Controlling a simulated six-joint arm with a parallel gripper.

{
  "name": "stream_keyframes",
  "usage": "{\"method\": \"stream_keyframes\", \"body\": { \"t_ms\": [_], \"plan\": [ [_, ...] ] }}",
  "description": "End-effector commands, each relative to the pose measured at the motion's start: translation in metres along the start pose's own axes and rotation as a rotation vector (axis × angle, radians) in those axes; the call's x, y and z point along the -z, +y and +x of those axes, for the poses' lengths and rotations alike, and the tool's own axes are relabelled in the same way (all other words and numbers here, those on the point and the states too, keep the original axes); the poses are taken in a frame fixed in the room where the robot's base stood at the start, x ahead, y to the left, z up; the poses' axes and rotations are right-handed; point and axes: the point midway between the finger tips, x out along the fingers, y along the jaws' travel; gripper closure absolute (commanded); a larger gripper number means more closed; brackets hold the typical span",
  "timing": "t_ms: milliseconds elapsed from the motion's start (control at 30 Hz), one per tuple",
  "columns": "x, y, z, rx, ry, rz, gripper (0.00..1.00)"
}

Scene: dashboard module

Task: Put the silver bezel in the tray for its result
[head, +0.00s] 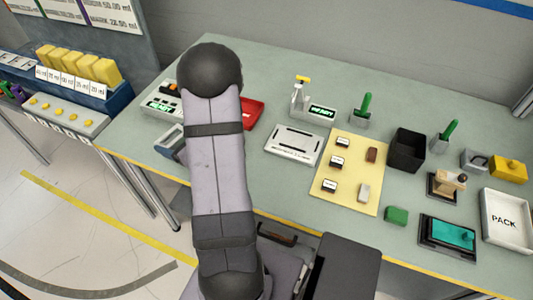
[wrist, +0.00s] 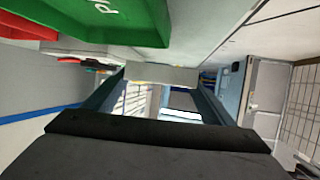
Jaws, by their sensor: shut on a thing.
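My gripper (wrist: 161,82) is shut on the silver bezel (wrist: 164,73), seen in the wrist view as a pale grey bar spanning the two fingertips. A green tray (wrist: 100,22) with partly cut-off white lettering is close by at the top left of that view, apart from the bezel. A red tray (wrist: 28,29) lies beyond it at the far left. In the head view the red tray (head: 251,113) shows just right of my arm. My arm hides the green tray there, and I cannot make out the bezel or the fingertips.
A device with a lit display (head: 161,106) stands left of my arm. To the right are a white plate fixture (head: 292,145), a yellow mat (head: 349,184) with small parts, a black bin (head: 406,151) and a white PACK tray (head: 507,222). Bench space behind the red tray is clear.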

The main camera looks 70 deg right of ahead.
Motion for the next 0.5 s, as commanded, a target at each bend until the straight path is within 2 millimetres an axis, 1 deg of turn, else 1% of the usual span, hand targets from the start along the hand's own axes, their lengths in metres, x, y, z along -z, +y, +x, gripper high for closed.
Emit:
{"method": "stream_keyframes", "body": {
  "t_ms": [33,67,100,167,200,267,300,367,400,467,500],
  "plan": [
    [0.005,0.025,-0.004,-0.066,0.005,0.021,0.47],
    [0.009,0.039,-0.007,-0.105,0.005,0.037,0.47],
    [0.013,0.057,-0.012,-0.156,0.005,0.058,0.47],
    [0.018,0.084,-0.021,-0.232,0.005,0.09,0.47],
    [0.022,0.101,-0.029,-0.282,0.006,0.111,0.47],
    [0.027,0.127,-0.041,-0.358,0.006,0.143,0.47],
    [0.03,0.144,-0.05,-0.409,0.006,0.163,0.47],
    [0.035,0.168,-0.066,-0.486,0.007,0.196,0.47],
    [0.037,0.184,-0.077,-0.536,0.007,0.218,0.47],
    [0.041,0.207,-0.096,-0.612,0.006,0.248,0.47],
    [0.043,0.221,-0.109,-0.663,0.007,0.27,0.47]
  ]
}}
